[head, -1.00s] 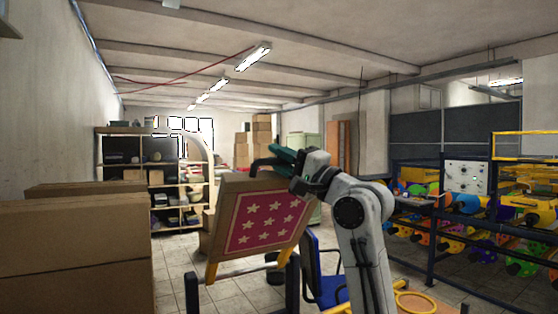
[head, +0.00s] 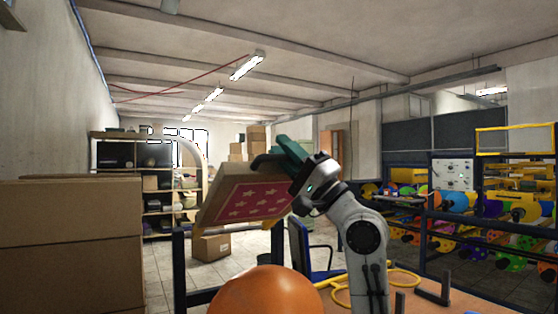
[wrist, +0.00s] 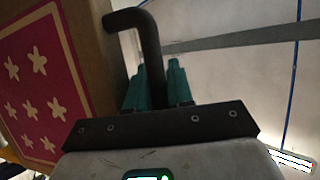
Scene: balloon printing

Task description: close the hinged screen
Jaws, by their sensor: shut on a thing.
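The hinged screen (head: 243,200) is a tan-framed panel with a pink face and white stars. It is raised and tilted, its underside showing in the head view. Its pink face also shows at the left of the wrist view (wrist: 40,95). My gripper (head: 279,156) is at the screen's upper right edge. In the wrist view its teal fingers (wrist: 158,85) are shut on the dark bent handle (wrist: 148,38) beside the frame. The hinge is not clearly visible. An orange balloon (head: 267,294) lies low in front, below the screen.
Cardboard boxes (head: 70,245) are stacked at the left. A blue rack (head: 470,215) of colourful rolls stands at the right. A blue chair (head: 305,245) and a bench top with a yellow ring (head: 390,280) are near my arm. Shelves (head: 150,185) stand behind.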

